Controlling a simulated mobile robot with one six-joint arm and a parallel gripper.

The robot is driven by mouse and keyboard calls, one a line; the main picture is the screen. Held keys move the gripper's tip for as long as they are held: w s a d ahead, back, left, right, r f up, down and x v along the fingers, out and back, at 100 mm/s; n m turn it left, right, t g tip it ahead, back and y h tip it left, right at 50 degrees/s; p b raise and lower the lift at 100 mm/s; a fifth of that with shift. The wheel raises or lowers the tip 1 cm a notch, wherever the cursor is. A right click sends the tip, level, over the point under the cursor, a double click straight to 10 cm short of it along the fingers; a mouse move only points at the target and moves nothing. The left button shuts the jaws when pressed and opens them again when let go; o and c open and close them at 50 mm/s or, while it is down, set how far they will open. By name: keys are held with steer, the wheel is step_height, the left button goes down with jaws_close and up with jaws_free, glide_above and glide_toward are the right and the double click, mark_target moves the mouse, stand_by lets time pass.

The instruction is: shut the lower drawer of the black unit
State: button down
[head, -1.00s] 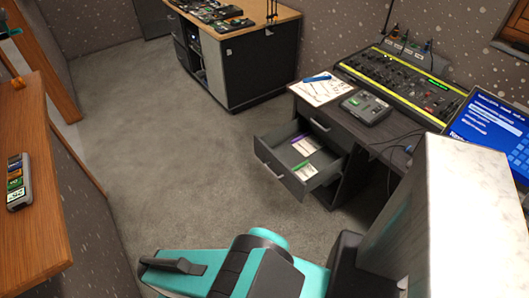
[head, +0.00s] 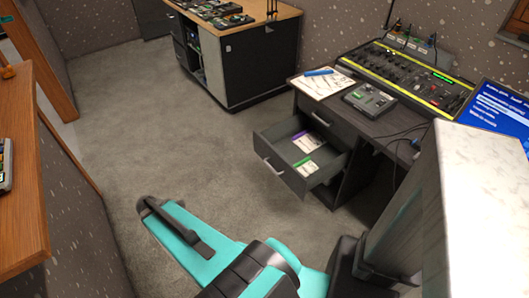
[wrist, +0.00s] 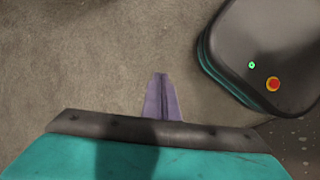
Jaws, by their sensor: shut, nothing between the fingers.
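The black unit (head: 345,186) is a dark desk pedestal at the right of the head view. Its lower drawer (head: 283,176) stands pulled out toward the left, with a bar handle on its front. Papers with purple and green edges lie inside it. The upper drawer (head: 325,122) above it looks shut. In the wrist view my gripper (wrist: 161,78) shows as two purple fingers pressed together, with nothing between them, above bare carpet. The gripper is not visible in the head view, where part of my teal arm shows at the bottom, apart from the drawer.
A mixing console (head: 405,78), a clipboard (head: 322,84) and a small grey device (head: 369,100) sit on the desk. A wood-topped cabinet (head: 250,70) stands behind. A wooden counter (head: 25,190) borders the left. Open carpet (head: 180,130) lies between counter and drawer.

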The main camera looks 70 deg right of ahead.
steer(key=d+r+n+h+b, duration=0.2)
steer(key=d+r, duration=0.1)
steer(key=d, duration=0.7)
steer(key=d+r+n+h+b, duration=0.1)
steer(key=d+r+b, duration=0.15)
steer(key=d, duration=0.75)
steer(key=s+d+r+n+g+h+b, duration=0.1)
steer(key=s+d+r, duration=0.2)
steer(key=d+r, duration=0.2)
steer(key=s+d+r+n+h+b, duration=0.1)
steer(key=s+d+r, duration=0.3)
steer(key=d, duration=0.6)
steer(key=shift+s+d+r+n+g+b, duration=0.2)
steer(key=shift+s+r+n+g+b, duration=0.15)
steer(key=shift+r, duration=0.25)
steer(key=shift+f, duration=0.1)
glide_toward(270, 148)
steer(key=x, duration=0.5)
steer(key=shift+w+a+f, duration=0.2)
steer(key=shift+w+f, duration=0.1)
steer(key=shift+f, duration=0.1)
steer(key=shift+s+d, duration=0.25)
steer(key=shift+d, duration=0.1)
